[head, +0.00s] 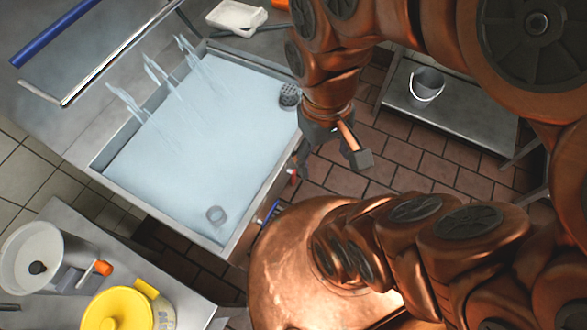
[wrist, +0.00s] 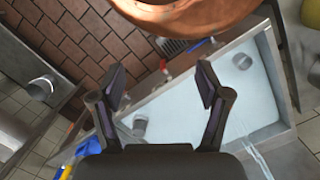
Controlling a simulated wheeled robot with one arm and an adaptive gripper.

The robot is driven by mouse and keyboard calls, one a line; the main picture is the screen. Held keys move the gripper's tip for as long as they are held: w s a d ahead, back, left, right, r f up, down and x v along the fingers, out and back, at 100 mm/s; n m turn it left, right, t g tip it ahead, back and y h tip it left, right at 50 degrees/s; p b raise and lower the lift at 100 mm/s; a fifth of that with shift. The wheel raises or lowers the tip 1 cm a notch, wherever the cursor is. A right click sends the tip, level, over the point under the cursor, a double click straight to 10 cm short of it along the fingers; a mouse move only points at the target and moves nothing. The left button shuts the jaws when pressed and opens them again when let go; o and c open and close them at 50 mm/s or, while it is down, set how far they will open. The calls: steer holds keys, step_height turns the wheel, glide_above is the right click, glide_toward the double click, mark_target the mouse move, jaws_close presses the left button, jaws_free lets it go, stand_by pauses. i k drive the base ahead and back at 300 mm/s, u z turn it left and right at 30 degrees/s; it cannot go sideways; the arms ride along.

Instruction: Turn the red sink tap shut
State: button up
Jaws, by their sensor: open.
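The red sink tap (head: 293,173) is a small red handle on the front side of the sink (head: 103,176), partly hidden near my gripper in the head view. In the wrist view the red tap (wrist: 164,67) shows at the sink's edge, ahead of and between my fingers, apart from them. My gripper (head: 332,157) is open and empty, beside the sink's front rim. It also shows in the wrist view (wrist: 161,86). A blue handle (head: 272,211) sits farther along the same side. Water fills the sink, with translucent streams at its back.
A grey bucket (head: 426,86) sits on a metal shelf at right. A yellow-lidded container (head: 117,308) and a white pot (head: 30,258) stand on the lower-left counter. Brick floor shows between sink and shelf.

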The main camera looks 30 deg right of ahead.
mark_target(292, 172)
steer(key=z, duration=0.8)
steer(key=k, duration=1.5)
steer(key=u, duration=0.95)
steer(key=i, duration=0.4)
